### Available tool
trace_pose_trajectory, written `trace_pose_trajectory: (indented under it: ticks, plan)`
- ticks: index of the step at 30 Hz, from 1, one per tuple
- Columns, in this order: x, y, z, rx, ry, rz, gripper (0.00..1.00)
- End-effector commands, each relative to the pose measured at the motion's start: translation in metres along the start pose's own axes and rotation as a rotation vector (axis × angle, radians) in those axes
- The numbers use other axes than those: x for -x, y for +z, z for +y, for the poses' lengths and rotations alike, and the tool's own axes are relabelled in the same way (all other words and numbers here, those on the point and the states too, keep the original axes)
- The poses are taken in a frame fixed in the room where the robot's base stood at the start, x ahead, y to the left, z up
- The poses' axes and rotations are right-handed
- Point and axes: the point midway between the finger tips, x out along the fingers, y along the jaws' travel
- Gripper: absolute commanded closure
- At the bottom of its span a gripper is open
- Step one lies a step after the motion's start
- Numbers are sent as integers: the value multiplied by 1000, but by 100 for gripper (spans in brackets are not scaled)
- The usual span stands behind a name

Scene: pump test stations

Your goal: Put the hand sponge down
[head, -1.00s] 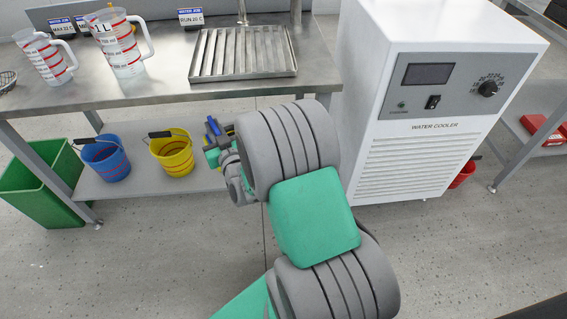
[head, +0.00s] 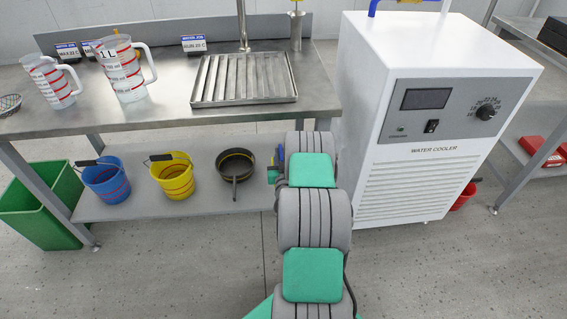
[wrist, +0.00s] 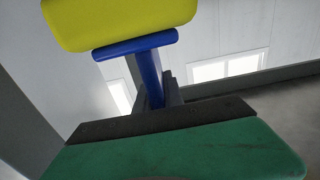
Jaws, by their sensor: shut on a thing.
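The hand sponge (wrist: 120,22) is a yellow block with a blue crosspiece and stem. It fills the upper left of the wrist view. My gripper (wrist: 168,97), with green and dark parts, is shut on the blue stem, so the sponge is held up in front of it. In the head view a small blue piece of the sponge (head: 281,155) shows at the left of my arm's end; the rest is hidden behind my arm. My gripper (head: 273,175) is only partly visible there, beside the right end of the lower shelf (head: 205,197).
The steel bench (head: 150,112) holds measuring jugs (head: 125,70) and a ribbed drain tray (head: 245,80). A blue bucket (head: 106,182), a yellow bucket (head: 174,178) and a dark pan (head: 236,170) stand on the lower shelf. A white water cooler (head: 425,120) stands close to the right of my arm.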

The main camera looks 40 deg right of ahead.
Motion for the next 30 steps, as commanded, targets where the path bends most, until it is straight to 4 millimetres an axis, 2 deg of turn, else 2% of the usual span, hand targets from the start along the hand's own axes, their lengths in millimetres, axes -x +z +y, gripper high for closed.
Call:
trace_pose_trajectory:
  ticks: [1,3,7,11,16,28,29,30]
  plan:
    - [-10,17,2,0,-1,-3,100]
    - [-22,33,6,0,-1,0,100]
    - [-40,52,10,0,-1,2,100]
    - [-49,61,12,0,-2,0,100]
    - [-50,92,13,-1,-1,-2,100]
    - [-50,96,12,0,-1,0,100]
    - [-49,94,12,-1,-1,-2,85]
    - [-49,94,12,-1,-1,-2,82]
